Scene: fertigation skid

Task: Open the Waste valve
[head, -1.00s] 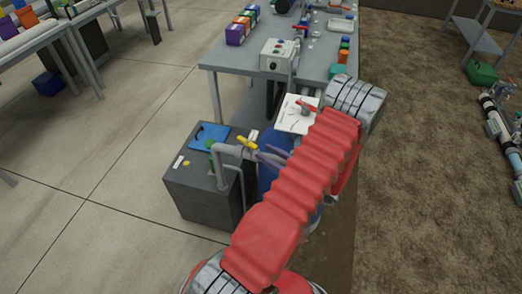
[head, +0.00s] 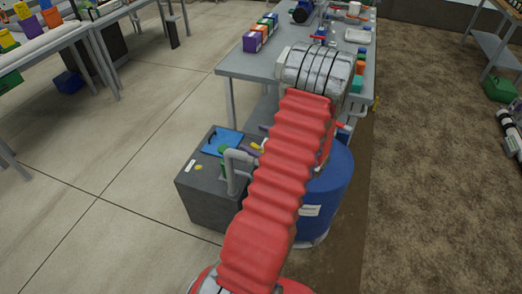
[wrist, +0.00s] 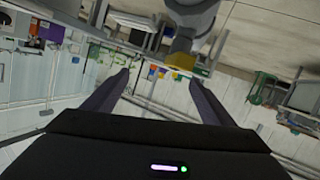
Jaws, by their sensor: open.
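A yellow valve handle (head: 256,146) shows at the end of the grey pipe (head: 240,155) beside the dark grey box, partly hidden by my arm. No label reading Waste is legible, so I cannot tell whether this is the Waste valve. In the wrist view a yellow part (wrist: 181,75) on a grey pipe fitting lies just beyond my gripper (wrist: 159,77), nearer the right finger. The gripper's two dark fingers are apart, with nothing seen held between them. In the head view my red arm hides most of the gripper.
The dark grey box (head: 203,200) carries a blue pad (head: 222,141) on top. A blue drum (head: 332,185) stands right of my arm. Behind is a grey table (head: 245,65) with colored boxes and a red-handled valve (head: 318,37). Open floor lies to the left.

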